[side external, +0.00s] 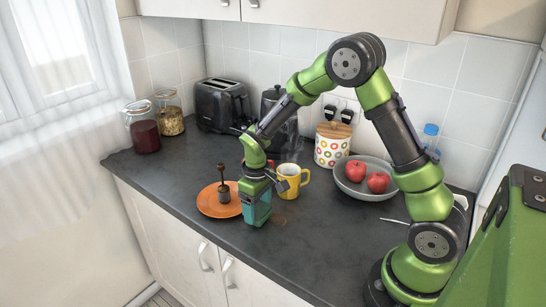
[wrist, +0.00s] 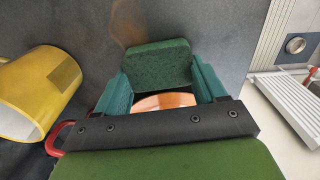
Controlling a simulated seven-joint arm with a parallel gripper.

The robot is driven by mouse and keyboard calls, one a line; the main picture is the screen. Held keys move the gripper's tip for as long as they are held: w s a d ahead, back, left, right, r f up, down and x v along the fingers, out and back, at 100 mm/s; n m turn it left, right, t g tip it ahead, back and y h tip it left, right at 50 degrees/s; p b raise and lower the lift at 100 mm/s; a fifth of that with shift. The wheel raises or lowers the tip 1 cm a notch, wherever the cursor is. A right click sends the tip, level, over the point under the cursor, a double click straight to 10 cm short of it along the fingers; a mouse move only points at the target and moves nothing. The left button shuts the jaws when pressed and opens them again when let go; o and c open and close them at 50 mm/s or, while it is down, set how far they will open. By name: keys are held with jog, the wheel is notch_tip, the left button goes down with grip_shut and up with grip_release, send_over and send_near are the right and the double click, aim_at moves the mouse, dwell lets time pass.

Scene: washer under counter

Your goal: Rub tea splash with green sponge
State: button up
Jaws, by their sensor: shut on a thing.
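The green sponge (wrist: 158,62) shows in the wrist view as a dark green block between the teal fingertips. My gripper (wrist: 158,85) is shut on it. In the side view my gripper (side external: 257,208) points down close to the counter, between the orange plate and the yellow mug; sponge and fingers are hard to tell apart there. The tea splash (side external: 280,220) seems to be a faint brownish patch on the dark counter, just right of my gripper. Whether the sponge touches the counter cannot be told.
An orange plate (side external: 212,207) with a dark brown item stands left of my gripper. A yellow mug (side external: 291,183) is close on the right, also large in the wrist view (wrist: 40,88). A bowl of apples (side external: 350,188) stands farther right. The counter's front edge is near.

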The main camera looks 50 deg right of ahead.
aim_at(285, 226)
jog(key=shift+d+f, duration=0.2)
jog(key=shift+d, duration=0.3)
jog(key=shift+d+r, duration=0.1)
jog(key=shift+d, duration=0.25)
jog(key=shift+s, duration=3.9)
notch_tip(285, 226, up, 8)
